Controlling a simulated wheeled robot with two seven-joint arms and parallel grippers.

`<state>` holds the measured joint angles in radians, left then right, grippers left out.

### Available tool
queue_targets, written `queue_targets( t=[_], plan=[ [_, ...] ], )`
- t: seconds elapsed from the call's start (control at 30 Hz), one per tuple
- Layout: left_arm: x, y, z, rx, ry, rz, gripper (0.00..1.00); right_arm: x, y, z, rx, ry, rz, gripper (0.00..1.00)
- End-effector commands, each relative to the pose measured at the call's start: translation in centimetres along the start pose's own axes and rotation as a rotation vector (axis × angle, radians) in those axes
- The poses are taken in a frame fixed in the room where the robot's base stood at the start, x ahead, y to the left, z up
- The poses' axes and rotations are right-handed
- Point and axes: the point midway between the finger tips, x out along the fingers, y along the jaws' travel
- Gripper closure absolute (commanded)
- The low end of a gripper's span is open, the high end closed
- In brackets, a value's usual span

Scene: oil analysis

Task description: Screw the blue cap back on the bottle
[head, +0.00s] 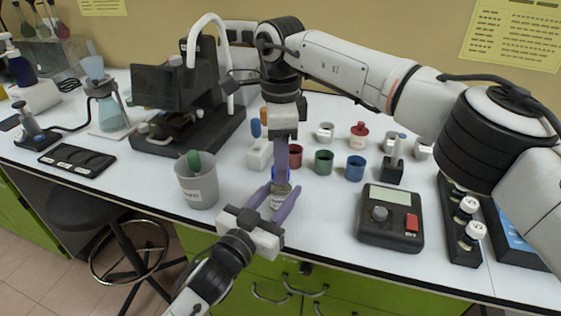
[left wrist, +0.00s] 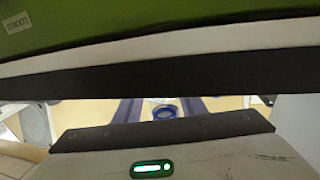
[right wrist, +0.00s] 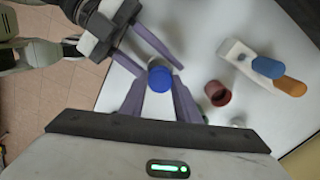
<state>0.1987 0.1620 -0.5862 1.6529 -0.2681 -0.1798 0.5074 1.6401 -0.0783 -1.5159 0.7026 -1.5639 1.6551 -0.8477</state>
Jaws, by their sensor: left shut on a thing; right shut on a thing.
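The small bottle (head: 279,201), with a pale label, stands near the front edge of the white table. My left gripper (head: 283,190) comes from the front and is shut on the bottle, one purple finger on each side. The blue cap (right wrist: 160,78) shows from above in the right wrist view, between the fingers of my right gripper (right wrist: 160,88). My right gripper points straight down over the bottle and is shut on the cap. The cap is at the bottle's mouth; its fit is partly hidden by the fingers. A blue ring shows in the left wrist view (left wrist: 165,112).
A grey beaker (head: 198,187) stands left of the bottle. Red (head: 295,157), green (head: 323,162) and blue (head: 355,168) cups stand behind and to the right. A dark device with a knob (head: 390,218) lies to the right. A microscope (head: 190,100) is at the back left.

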Motion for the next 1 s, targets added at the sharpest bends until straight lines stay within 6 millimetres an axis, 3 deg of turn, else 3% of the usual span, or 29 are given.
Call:
queue_targets(
  t=[0.17,0.5,0.67,0.7,0.8,1.0],
  plan=[
    [-0.01,-0.01,0.09,0.0,-0.002,0.0,1.0,0.01,0.01,-0.01,0.241,0.0,0.0,0.98],
    [-0.01,-0.02,0.09,0.0,-0.002,-0.001,1.0,0.06,0.03,-0.01,0.943,0.001,0.0,0.98],
    [-0.01,-0.02,0.09,0.0,-0.002,-0.001,1.0,0.06,0.03,-0.01,0.984,0.001,0.0,0.98],
    [-0.01,-0.03,0.09,-0.001,-0.002,-0.001,1.0,0.06,0.03,-0.01,0.983,0.001,0.0,0.7],
    [-0.01,-0.03,0.09,-0.001,-0.002,-0.001,1.0,0.06,0.03,0.0,0.982,0.001,0.0,0.53],
    [-0.01,-0.02,0.09,0.0,-0.002,-0.001,1.0,0.06,0.02,0.0,0.981,0.0,0.0,0.53]
  ],
)
